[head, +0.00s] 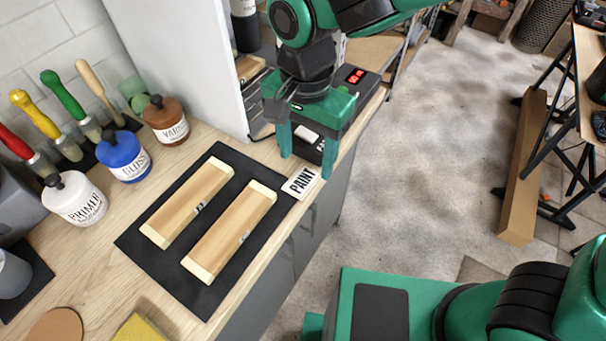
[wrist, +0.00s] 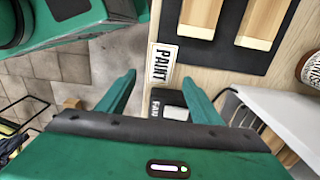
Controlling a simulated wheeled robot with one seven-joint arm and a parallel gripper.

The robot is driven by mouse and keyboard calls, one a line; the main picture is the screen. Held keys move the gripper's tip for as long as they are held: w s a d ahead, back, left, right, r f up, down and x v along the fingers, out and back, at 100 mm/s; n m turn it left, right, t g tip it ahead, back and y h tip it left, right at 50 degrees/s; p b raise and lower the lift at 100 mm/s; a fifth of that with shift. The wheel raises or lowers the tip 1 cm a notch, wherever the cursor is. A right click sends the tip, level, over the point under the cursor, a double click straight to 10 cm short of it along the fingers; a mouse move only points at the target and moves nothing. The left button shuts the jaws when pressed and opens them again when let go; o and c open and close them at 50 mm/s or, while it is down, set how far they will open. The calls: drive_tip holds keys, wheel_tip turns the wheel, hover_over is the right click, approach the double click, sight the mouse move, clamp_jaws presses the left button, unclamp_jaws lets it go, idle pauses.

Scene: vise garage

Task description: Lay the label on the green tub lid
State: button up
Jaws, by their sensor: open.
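The label (head: 300,183) is a small white card marked PAINT. It lies on the light wood bench top near the front edge, beside the right corner of the black mat. It also shows in the wrist view (wrist: 163,64), just beyond my fingertips. My gripper (head: 308,164) is open and points down near the label, with nothing between its fingers. In the wrist view its two green fingers (wrist: 158,79) stand wide apart on either side of the label's near end. I cannot make out a green tub lid for certain; a greenish rounded thing (head: 139,103) is partly hidden behind the brown pot.
The black mat (head: 222,157) carries two wood strips (head: 232,232). Brown (head: 166,120), blue (head: 123,156) and white (head: 79,199) pots stand behind it, near several upright handled tools. A black device with a red display (head: 355,76) sits close behind my gripper.

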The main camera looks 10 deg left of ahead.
sight(307, 176)
drive_tip(key=shift+w+f, duration=0.2)
drive_tip(key=shift+f, duration=1.8)
drive_tip(key=c, duration=1.2)
drive_tip(key=shift+c, duration=0.2)
